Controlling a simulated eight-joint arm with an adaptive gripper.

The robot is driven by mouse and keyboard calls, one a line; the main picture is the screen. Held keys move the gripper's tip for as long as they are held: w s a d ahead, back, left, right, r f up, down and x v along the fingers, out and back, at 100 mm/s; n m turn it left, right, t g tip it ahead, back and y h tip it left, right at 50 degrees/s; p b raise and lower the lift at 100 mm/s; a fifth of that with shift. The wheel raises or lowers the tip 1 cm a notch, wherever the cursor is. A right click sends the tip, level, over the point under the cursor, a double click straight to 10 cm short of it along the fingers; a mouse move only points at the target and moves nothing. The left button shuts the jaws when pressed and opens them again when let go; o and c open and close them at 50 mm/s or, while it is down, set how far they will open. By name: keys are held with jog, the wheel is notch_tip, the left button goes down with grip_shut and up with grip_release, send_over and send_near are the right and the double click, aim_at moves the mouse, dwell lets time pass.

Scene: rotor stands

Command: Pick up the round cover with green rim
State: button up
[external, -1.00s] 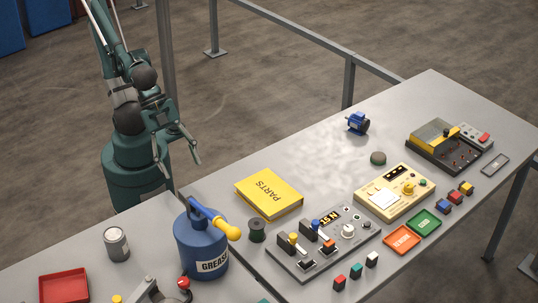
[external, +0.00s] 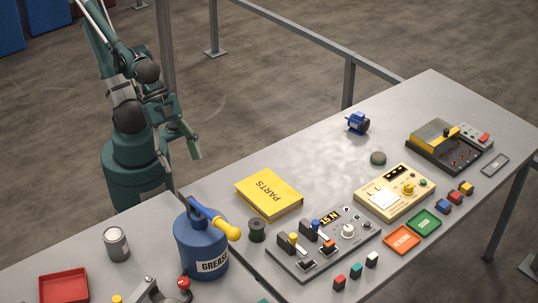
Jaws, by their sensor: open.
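A small round cover (external: 378,158) with a dark greyish top and a green rim lies flat on the grey table, between the blue motor and the cream-coloured panel. My gripper (external: 178,160) is open and empty at the left, beyond the table's far edge and close to my base. It is far from the cover, well to its left. Nothing hides the cover.
A blue motor (external: 358,123) stands just behind the cover, and a cream panel (external: 395,191) lies in front of it. The table between box and cover is clear.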

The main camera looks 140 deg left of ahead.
jog(key=shift+r, duration=0.1)
jog(key=shift+c, duration=0.3)
dwell(0.3)
